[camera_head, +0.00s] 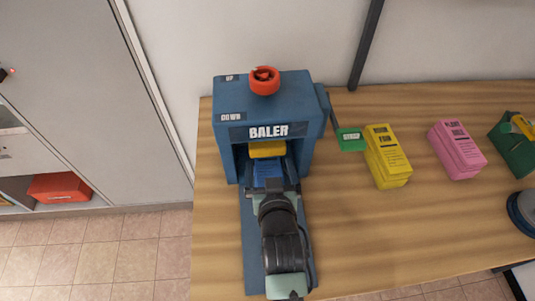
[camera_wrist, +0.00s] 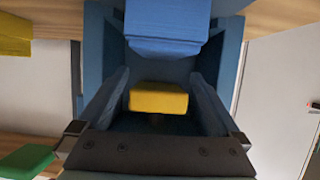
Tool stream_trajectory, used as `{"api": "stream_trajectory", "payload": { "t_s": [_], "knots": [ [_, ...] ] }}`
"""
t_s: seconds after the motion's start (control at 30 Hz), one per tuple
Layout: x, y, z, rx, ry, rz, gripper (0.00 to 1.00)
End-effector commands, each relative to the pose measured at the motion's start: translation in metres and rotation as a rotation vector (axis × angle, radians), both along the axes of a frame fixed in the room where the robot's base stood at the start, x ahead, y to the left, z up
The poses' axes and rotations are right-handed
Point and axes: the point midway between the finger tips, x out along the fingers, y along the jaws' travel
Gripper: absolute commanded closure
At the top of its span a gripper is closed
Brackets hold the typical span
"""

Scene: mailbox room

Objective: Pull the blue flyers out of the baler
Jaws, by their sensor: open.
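The blue baler (camera_head: 265,113) stands on the wooden table, its front opening facing me. The blue flyers (camera_head: 268,175) sit in the opening with a yellow block (camera_head: 267,149) behind or above them. My gripper (camera_head: 272,187) is at the front of the opening, close to the blue flyers. In the wrist view my gripper (camera_wrist: 162,80) is open, its two fingers spread wide. There the blue flyers (camera_wrist: 165,32) show past the fingertips and the yellow block (camera_wrist: 158,98) appears between the fingers. Whether the fingers touch anything is unclear.
A red knob (camera_head: 264,81) tops the baler, and a green tag (camera_head: 350,139) is on its right side. A yellow stack (camera_head: 388,157), a pink stack (camera_head: 457,149) and a dark green item (camera_head: 515,140) stand to the right. A grey cabinet is at left. The front table is clear.

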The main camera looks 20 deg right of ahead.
Motion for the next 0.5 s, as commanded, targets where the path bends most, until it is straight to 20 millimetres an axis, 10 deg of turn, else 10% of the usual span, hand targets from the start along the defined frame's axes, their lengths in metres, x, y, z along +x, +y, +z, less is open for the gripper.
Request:
{"api": "stream_trajectory", "payload": {
  "t_s": [0.5],
  "knots": [
    [0.055,-0.017,-0.023,0.001,-0.001,-0.001,0.0]
  ]
}}
